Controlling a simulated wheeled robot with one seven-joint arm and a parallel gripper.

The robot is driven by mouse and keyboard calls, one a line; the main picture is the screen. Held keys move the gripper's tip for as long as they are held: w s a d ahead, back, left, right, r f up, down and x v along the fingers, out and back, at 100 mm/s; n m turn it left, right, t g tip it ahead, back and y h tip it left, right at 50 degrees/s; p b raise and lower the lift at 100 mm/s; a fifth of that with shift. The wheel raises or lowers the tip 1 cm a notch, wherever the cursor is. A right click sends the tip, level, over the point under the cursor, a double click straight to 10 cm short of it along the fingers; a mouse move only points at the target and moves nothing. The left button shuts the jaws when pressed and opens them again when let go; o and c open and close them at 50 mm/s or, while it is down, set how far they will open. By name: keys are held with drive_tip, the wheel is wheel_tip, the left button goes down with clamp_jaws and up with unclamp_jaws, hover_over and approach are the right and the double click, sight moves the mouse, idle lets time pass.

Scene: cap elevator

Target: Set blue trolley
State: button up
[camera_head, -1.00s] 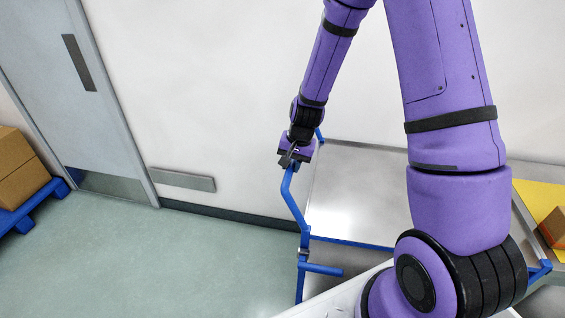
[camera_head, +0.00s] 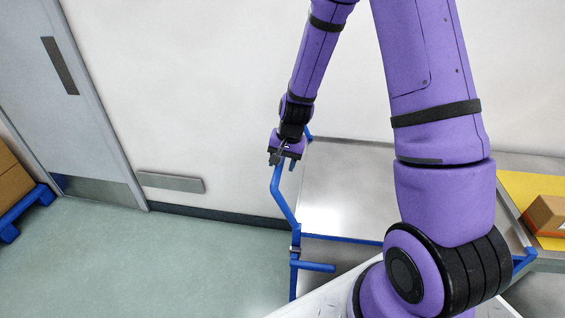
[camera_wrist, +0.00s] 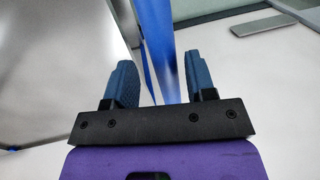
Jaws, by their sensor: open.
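The blue trolley has a grey metal top (camera_head: 345,195) and a blue tube handle (camera_head: 283,205) on its left side. My gripper (camera_head: 283,160) is at the upper part of that handle. In the wrist view my gripper (camera_wrist: 163,82) is open, with the blue tube (camera_wrist: 163,50) between its two dark blue fingers. A gap shows between the tube and the left finger; whether the right finger touches it I cannot tell. The trolley's grey surface (camera_wrist: 60,60) also shows at left in the wrist view. My arm hides part of the trolley's right side.
A grey door (camera_head: 75,90) and a white wall (camera_head: 200,80) stand behind. Boxes (camera_head: 14,180) on a blue pallet (camera_head: 30,210) are at far left. At right a box (camera_head: 547,214) sits on a yellow surface (camera_head: 515,190). The green floor (camera_head: 150,260) left of the trolley is clear.

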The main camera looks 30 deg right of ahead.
wheel_tip(320, 180, up, 10)
drive_tip(key=s+d, duration=0.1)
drive_tip(key=shift+d, duration=0.35)
drive_tip(key=shift+s+r, duration=0.1)
idle(0.3)
